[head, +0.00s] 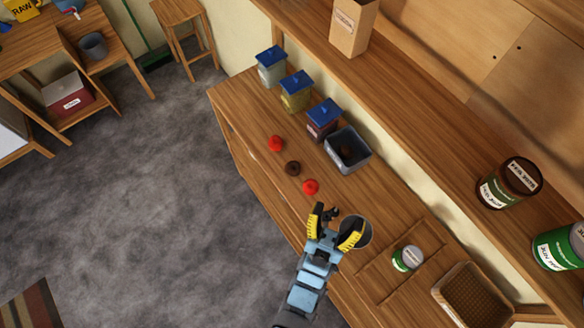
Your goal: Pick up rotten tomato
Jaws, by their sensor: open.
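In the head view, a dark brown tomato (292,168), which looks like the rotten one, lies on the wooden counter. A red tomato (276,144) lies just beyond it and another red tomato (311,187) lies just nearer. My gripper (335,222) has yellow-and-black fingers, spread open with nothing seen between them. It is over the counter, nearer than the tomatoes and apart from them. A round grey container (356,231) is beside its right finger and partly hidden by it. Whether they touch is unclear.
A dark open bin (348,150) with something dark inside stands right of the tomatoes. Three blue-lidded containers (295,91) stand behind. A green can (407,258) and a basket (470,292) are at lower right. A shelf (400,110) runs along the wall.

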